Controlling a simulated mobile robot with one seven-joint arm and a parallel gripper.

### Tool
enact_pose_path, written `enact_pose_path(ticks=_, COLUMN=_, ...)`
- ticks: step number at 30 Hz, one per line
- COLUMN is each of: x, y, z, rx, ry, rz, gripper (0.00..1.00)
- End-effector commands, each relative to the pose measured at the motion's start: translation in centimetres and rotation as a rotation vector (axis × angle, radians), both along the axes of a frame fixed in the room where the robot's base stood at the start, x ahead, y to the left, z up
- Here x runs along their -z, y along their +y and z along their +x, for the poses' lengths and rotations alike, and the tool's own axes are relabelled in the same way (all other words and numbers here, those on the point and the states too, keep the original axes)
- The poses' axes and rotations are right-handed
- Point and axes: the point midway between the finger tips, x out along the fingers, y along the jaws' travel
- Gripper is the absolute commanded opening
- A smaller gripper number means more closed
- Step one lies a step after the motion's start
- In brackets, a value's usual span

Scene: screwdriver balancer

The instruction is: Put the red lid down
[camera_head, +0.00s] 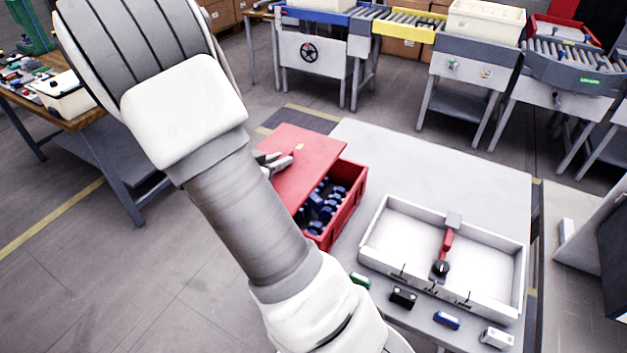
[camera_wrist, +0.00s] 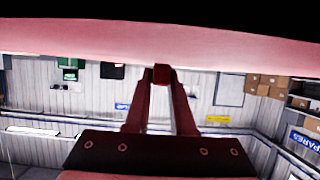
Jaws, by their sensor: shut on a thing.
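The red lid (camera_head: 312,152) is a flat panel above the left and back part of a red crate (camera_head: 352,203); whether it touches the crate rim I cannot tell. My gripper (camera_head: 282,161) is at the lid's left side, partly hidden behind my arm. In the wrist view my gripper (camera_wrist: 160,78) is shut on the small red grip (camera_wrist: 161,74) of the lid, whose red face (camera_wrist: 230,48) spans the top. Blue items (camera_head: 322,204) show in the crate's uncovered front part.
The crate stands on a light grey table (camera_head: 400,160). A white tray (camera_head: 375,230) with a red-and-black tool (camera_head: 445,250) is to its right. Small green, black, blue and white blocks lie along the front edge. The table behind the tray is clear.

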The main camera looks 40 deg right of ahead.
Motion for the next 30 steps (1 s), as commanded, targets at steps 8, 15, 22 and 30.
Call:
enact_pose_path(ticks=8, x=4.0, y=-6.2, z=-1.6, rx=0.005, ry=0.002, rz=0.0, gripper=0.0)
enact_pose_path(ticks=15, x=5.2, y=-8.0, z=-1.9, rx=0.0, ry=0.0, rz=0.0, gripper=0.0)
enact_pose_path(ticks=22, x=8.1, y=-8.0, z=-1.9, rx=-0.001, ry=0.002, rz=0.0, gripper=0.0)
enact_pose_path(ticks=30, x=8.9, y=-8.0, z=-1.9, rx=-0.001, ry=-0.003, rz=0.0, gripper=0.0)
